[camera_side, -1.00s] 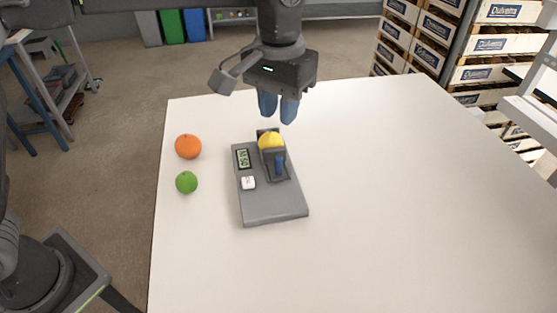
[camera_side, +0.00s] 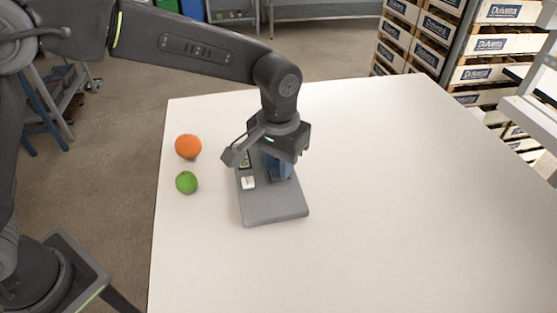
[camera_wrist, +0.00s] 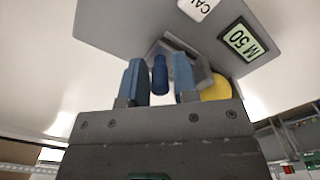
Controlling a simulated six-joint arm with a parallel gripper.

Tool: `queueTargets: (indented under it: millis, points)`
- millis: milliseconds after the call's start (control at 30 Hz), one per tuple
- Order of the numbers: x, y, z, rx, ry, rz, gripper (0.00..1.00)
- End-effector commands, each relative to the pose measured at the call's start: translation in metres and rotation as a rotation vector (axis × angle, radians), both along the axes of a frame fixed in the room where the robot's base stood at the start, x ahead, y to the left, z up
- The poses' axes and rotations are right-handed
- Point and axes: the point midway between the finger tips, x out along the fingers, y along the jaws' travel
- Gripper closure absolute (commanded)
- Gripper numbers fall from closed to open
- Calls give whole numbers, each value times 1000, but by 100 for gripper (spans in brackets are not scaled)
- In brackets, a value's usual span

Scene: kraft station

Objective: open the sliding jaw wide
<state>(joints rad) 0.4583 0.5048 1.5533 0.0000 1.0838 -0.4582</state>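A grey measuring device (camera_side: 272,207) lies on the white table, and its body also shows in the wrist view (camera_wrist: 125,25). A blue upright grip (camera_wrist: 159,75) stands on its dark sliding jaw (camera_wrist: 205,73). A yellow ball (camera_wrist: 217,88) sits by the jaw, partly hidden by my gripper. My gripper (camera_wrist: 159,62) has its two blue fingers on either side of the blue grip, with a gap visible on each side. In the side view my gripper (camera_side: 278,168) is low over the device and hides the jaw, grip and ball.
An orange (camera_side: 188,146) and a green lime (camera_side: 186,182) lie left of the device. The table (camera_side: 410,200) is clear to the right.

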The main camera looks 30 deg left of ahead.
Motion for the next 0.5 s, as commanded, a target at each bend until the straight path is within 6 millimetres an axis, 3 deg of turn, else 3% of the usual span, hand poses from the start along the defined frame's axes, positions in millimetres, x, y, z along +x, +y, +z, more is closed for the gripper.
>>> queueTargets:
  millis: [67, 333, 500]
  points:
    - [0, 0, 0, 0, 0, 0, 74]
    - [0, 0, 0, 0, 0, 0, 100]
    - [0, 0, 1, 0, -1, 0, 100]
